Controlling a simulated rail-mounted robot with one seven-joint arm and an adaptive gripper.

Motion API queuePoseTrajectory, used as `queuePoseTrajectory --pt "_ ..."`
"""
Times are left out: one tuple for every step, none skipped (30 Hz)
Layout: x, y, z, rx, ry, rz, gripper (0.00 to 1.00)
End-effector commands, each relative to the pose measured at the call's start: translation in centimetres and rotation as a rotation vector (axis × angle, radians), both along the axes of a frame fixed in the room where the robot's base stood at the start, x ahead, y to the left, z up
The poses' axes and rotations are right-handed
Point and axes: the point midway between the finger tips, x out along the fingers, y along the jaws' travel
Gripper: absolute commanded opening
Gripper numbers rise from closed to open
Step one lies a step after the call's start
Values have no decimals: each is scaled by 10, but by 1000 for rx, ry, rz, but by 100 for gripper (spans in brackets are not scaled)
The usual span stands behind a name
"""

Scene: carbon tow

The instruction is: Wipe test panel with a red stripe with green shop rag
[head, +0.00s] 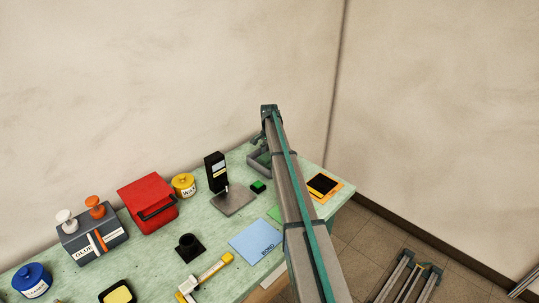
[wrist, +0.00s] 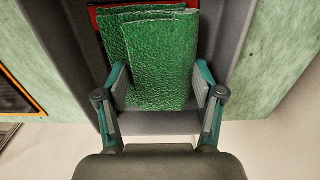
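The green shop rag (wrist: 155,60) is folded in layers and shows large in the wrist view, inside a grey tray (wrist: 215,45). My gripper (wrist: 158,88) has a finger against each side of the rag, with no gap seen, and looks shut on it. In the head view my gripper (head: 265,138) is over the grey tray (head: 259,163), behind my arm, and the rag is hidden. A thing with a red edge (wrist: 98,14) shows from under the rag; I cannot tell if it is the test panel. No panel with a clear red stripe shows.
An orange-edged black panel (head: 323,186) lies right of my arm near the bench end. A black device on a metal plate (head: 234,200), a small green block (head: 258,187) and a blue BOND sheet (head: 258,241) are left of it. A red box (head: 147,200) stands farther left.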

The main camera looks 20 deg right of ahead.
Motion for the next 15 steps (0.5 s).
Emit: queuePoseTrajectory --pt "0 0 0 0 0 0 68" --pt "0 0 0 0 0 0 68" --pt "0 0 0 0 0 0 68" --pt "0 0 0 0 0 0 68" --pt "0 0 0 0 0 0 68" --pt "0 0 0 0 0 0 68" --pt "0 0 0 0 0 0 68" --pt "0 0 1 0 0 0 68" --pt "0 0 1 0 0 0 68" --pt "0 0 1 0 0 0 68" --pt "0 0 2 0 0 0 68" --pt "0 0 3 0 0 0 68" --pt "0 0 3 0 0 0 68" --pt "0 0 4 0 0 0 68" --pt "0 0 5 0 0 0 68"
